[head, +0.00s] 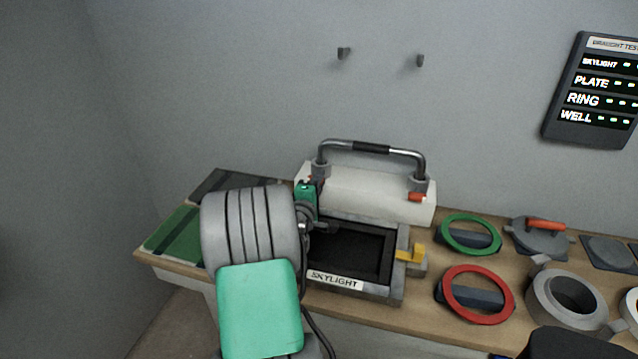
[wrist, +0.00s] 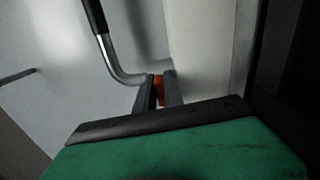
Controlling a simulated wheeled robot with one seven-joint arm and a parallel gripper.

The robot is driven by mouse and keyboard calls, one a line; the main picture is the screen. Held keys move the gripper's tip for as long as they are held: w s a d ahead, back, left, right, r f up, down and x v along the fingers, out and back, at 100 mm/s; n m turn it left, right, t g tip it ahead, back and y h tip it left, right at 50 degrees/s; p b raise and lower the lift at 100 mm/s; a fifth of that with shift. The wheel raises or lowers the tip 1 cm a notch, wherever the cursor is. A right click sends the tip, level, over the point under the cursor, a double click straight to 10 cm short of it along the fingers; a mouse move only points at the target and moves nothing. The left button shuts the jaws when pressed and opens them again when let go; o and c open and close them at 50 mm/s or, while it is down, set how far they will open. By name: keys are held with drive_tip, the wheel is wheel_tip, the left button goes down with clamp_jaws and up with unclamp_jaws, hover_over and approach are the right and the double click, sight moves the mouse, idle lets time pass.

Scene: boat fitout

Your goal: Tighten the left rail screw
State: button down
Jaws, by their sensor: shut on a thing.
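The grab rail (head: 371,148), a metal bar with a black grip, stands on the raised white lid (head: 370,193) of the skylight. Its left foot (head: 320,169) is partly hidden by my gripper (head: 317,186) in the head view. In the wrist view, my gripper (wrist: 157,92) is shut on the orange left rail screw (wrist: 159,89) at the foot of the rail (wrist: 118,66). My fingers hide the sides of the screw, so I cannot tell how far in it sits. The orange right rail screw (head: 416,197) shows at the right foot.
The skylight frame (head: 335,281) has a dark opening and a yellow latch (head: 413,254) at its right. A green ring (head: 471,234), a red ring (head: 475,294) and a grey well (head: 568,295) are further right. A draught test board (head: 596,92) hangs on the wall.

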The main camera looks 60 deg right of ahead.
drive_tip(key=shift+f, duration=0.15)
drive_tip(key=c, duration=1.4)
unclamp_jaws()
drive_tip(key=shift+a, duration=0.1)
drive_tip(key=shift+c, duration=0.2)
